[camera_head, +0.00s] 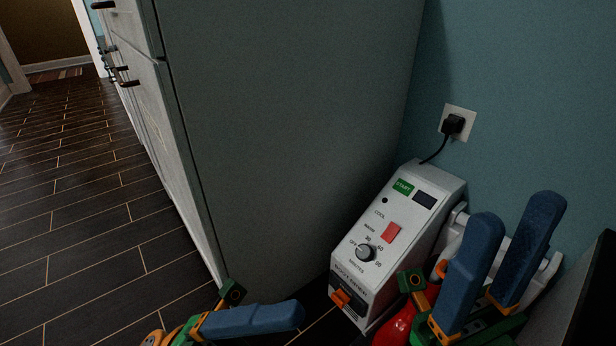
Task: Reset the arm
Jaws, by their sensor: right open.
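My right gripper (519,218) is at the lower right, its two blue fingers pointing up and apart with nothing between them. It is in front of the right side of a white machine (395,255) and hides part of it. My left gripper (285,316) is at the bottom, left of the machine. Only one blue finger shows clearly, pointing right, so its opening cannot be told. No held object shows in it.
The machine has a dial (366,252), a red switch (390,232) and a cord to a wall outlet (457,123). White tubes stick out at its right. A grey cabinet (290,140) fills the middle. Dark tiled floor (80,220) is clear at left. A dark object (597,300) stands at the right edge.

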